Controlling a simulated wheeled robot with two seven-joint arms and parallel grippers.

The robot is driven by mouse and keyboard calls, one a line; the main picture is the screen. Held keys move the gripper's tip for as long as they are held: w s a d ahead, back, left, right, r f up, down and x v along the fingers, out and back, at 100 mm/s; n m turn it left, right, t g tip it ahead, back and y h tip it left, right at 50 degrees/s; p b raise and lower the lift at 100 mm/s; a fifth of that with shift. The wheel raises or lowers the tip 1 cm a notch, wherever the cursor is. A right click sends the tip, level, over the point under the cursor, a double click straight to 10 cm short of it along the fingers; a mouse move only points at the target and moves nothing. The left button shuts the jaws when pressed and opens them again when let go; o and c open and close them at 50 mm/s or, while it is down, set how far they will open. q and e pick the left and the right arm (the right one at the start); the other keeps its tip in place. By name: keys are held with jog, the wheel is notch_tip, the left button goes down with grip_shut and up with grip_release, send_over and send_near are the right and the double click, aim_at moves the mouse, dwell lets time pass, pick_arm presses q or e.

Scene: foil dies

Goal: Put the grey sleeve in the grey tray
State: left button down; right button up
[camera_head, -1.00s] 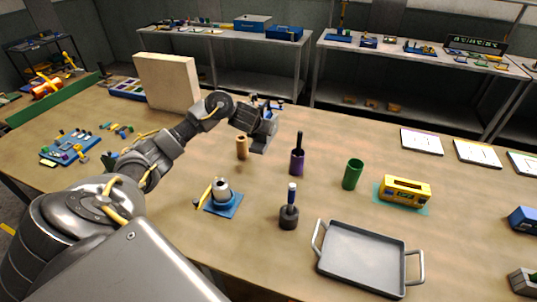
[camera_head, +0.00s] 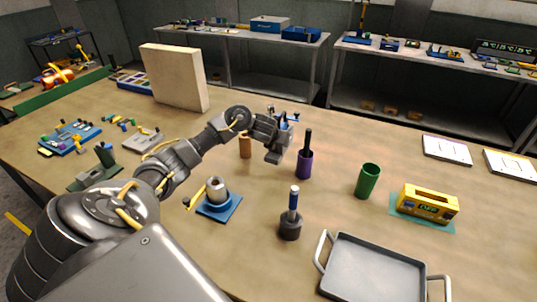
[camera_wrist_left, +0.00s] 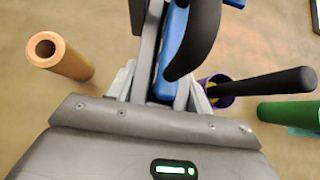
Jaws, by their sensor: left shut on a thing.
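My left gripper (camera_head: 277,150) is over the table, between a tan cylinder (camera_head: 245,146) and a purple cup (camera_head: 304,166) holding a black-handled tool. It is shut on a blue piece (camera_wrist_left: 176,48); a dark curved part beside it hides much of the grip. A dark grey cylinder (camera_head: 290,230) with a blue handle standing in it is nearer me. A silver-grey cylinder (camera_head: 216,188) stands on a blue square base (camera_head: 222,209). I cannot tell for sure which of these two is the grey sleeve. The grey tray (camera_head: 372,267) is empty at the lower right, cut by the frame. My right gripper is not in view.
A green cylinder (camera_head: 368,181) and a yellow box (camera_head: 428,202) stand to the right. A tan upright panel (camera_head: 174,76) stands at the back left. Small parts and blocks (camera_head: 72,135) lie at the left. Table front of the panel is mostly clear.

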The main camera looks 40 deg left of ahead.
pick_arm(q)
jog(key=f, duration=0.4)
jog(key=shift+w+f, duration=0.2)
jog(key=shift+f, duration=0.1)
jog(key=shift+s+f, duration=0.15)
jog(key=shift+f, duration=1.75)
jog(key=c, duration=0.6)
grip_release()
jog(key=shift+f, duration=0.2)
